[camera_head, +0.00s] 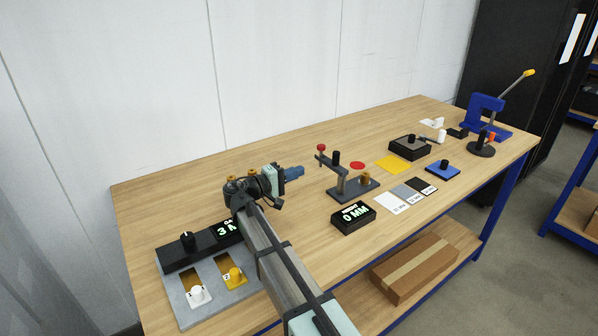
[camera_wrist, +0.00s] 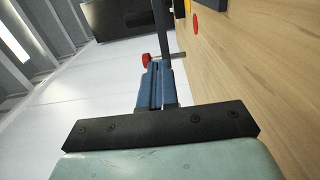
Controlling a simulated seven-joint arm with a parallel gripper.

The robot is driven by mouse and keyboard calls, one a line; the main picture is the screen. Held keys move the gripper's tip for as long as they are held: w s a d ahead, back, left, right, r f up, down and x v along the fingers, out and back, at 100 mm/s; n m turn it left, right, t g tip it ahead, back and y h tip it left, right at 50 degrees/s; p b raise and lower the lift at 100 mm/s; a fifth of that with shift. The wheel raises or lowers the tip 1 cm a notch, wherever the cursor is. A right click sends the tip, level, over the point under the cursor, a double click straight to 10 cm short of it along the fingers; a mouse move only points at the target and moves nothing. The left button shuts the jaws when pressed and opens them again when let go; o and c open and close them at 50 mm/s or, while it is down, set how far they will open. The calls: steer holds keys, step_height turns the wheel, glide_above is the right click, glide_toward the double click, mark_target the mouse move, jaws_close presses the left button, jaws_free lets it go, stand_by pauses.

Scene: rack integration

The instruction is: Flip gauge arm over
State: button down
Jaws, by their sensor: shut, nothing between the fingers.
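The gauge (camera_head: 352,190) stands mid-table with a grey base and an upright post. Its gauge arm (camera_head: 328,163) is a dark bar across the top of the post, with a red knob (camera_head: 321,148) at its left end. A black display (camera_head: 353,217) in front reads 0 MM. My gripper (camera_head: 302,171) is to the left of the gauge arm, pointing at it, with its blue fingers together and empty. In the wrist view the fingertips (camera_wrist: 154,66) are close to the red knob (camera_wrist: 147,60) and the dark bar (camera_wrist: 166,30); contact cannot be told.
A grey panel with a dial, white and yellow knobs (camera_head: 235,277) and a display lies at the near left, partly behind my arm. Coloured cards (camera_head: 391,203), a black box (camera_head: 410,147) and a blue press (camera_head: 485,112) are to the right.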

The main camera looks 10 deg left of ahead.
mark_target(324, 162)
steer(key=x, duration=0.8)
steer(key=shift+w, duration=0.15)
